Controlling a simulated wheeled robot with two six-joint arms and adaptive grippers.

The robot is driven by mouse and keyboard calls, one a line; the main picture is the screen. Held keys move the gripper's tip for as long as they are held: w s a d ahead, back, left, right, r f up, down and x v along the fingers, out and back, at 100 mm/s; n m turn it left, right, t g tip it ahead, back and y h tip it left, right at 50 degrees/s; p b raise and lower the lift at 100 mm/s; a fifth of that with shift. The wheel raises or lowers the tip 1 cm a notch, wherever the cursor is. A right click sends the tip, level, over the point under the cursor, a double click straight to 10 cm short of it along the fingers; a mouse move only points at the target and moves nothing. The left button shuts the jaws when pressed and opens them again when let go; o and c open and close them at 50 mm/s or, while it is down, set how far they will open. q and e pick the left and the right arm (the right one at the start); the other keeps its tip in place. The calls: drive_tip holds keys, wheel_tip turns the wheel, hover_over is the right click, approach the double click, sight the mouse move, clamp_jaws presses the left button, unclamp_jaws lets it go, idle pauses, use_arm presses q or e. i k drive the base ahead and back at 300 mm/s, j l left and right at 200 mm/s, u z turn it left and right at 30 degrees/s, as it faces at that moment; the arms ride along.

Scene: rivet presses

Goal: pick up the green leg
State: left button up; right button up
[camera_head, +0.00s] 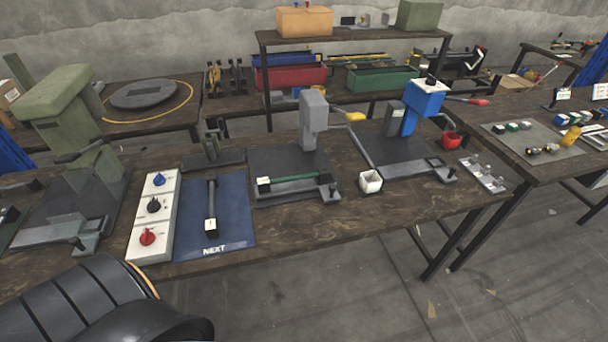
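A thin green leg (295,179) lies roughly level across the base of the grey press (314,120), in the middle of the table. A white-topped block (264,184) is at its left end, and a dark fixture part is at its right end. Neither of my grippers shows in the head view. A black rounded part of my own body fills the bottom left corner.
A blue mat marked NEXT (238,236) carries a dark leg (211,205) with a white block. Left of it is a white panel (140,246) with blue, black and red knobs. A green press (60,110) and a blue press (424,100) flank these.

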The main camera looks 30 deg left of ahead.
sight(324, 174)
drive_tip(key=i+l+u, duration=0.25)
drive_tip(key=i+l, duration=0.65)
drive_tip(key=i, duration=0.1)
